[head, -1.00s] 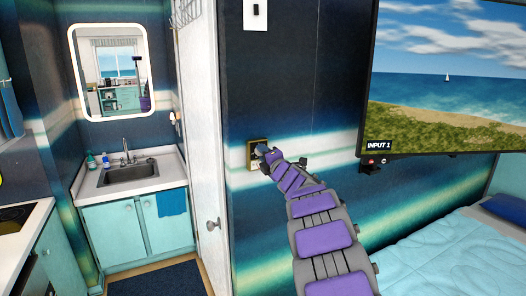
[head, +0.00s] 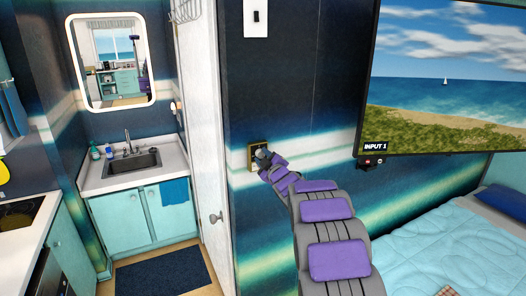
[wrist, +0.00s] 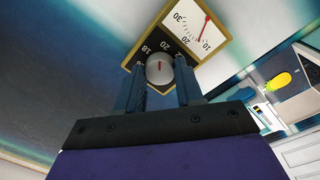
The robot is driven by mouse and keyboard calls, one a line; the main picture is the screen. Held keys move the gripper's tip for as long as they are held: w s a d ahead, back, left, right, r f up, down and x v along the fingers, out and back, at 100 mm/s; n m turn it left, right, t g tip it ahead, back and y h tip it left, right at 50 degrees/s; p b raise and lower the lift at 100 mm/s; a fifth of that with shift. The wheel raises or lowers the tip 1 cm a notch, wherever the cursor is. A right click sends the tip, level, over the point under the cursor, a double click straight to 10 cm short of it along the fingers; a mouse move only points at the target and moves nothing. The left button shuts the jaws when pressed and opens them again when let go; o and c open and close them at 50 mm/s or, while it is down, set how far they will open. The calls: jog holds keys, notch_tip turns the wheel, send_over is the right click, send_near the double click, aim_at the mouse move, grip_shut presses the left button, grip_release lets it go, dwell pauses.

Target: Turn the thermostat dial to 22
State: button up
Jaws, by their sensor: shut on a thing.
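The thermostat (head: 252,147) is a small gold-framed box on the dark wall. In the wrist view its tilted face (wrist: 190,28) has a white scale with a red needle and a black panel with numbers such as 18 and 20. The round grey dial (wrist: 159,69) sits on the black panel. Its short red mark points up in the picture, roughly at the 20. My gripper (wrist: 160,76) is shut on the dial, one blue finger on each side. In the head view my gripper (head: 264,157) covers part of the thermostat.
A white switch plate (head: 256,18) is on the wall above. A wall screen (head: 445,85) and a bed (head: 430,240) are to the right. A white door (head: 200,140) and a sink (head: 132,163) are to the left.

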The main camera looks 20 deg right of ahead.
jog(key=m+p, duration=0.5)
jog(key=shift+f+m+g+p, duration=0.15)
jog(key=shift+m+g+p, duration=0.15)
jog(key=shift+m, duration=0.1)
jog(key=m+p, duration=0.3)
jog(key=shift+s+a+f, duration=0.1)
jog(key=shift+f, duration=0.05)
jog(key=shift+m+p, duration=1.1)
jog(key=shift+m, duration=0.6)
jog(key=o, duration=1)
jog(key=shift+w, duration=0.2)
jog(key=shift+o, duration=0.2)
jog(key=shift+s, duration=0.15)
jog(key=s+b, duration=0.3)
jog(key=s, duration=1.4)
jog(key=shift+s+r, duration=0.15)
jog(key=shift+r, duration=0.1)
